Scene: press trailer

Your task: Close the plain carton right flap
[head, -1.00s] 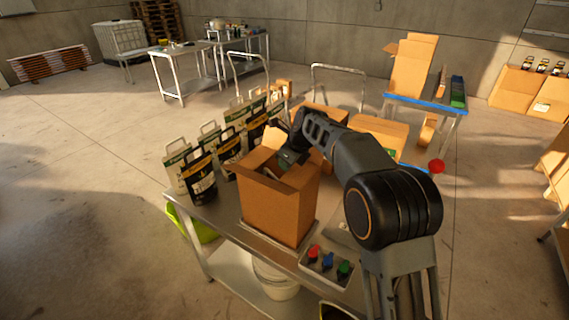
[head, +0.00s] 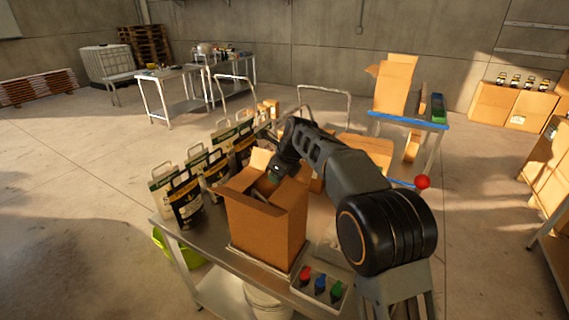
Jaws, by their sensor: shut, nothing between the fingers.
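The plain brown carton (head: 268,235) stands upright on the near metal table, its top at least partly open. A left flap (head: 238,179) slants up and outward, and a back flap (head: 261,160) stands up behind the opening. My gripper (head: 273,177) is shut and empty, pointing down at the carton's mouth from the right. Its fingertips are small and dark against the carton, so I cannot tell whether they touch a flap. My arm hides much of the carton's right rim, and the right flap's exact angle is unclear.
Several black and white bags (head: 186,203) stand left of the carton. A tray (head: 320,288) with red, blue and green items lies at the table's front right. More cartons (head: 366,150) stand behind my arm. A red ball-like thing (head: 422,182) is at right.

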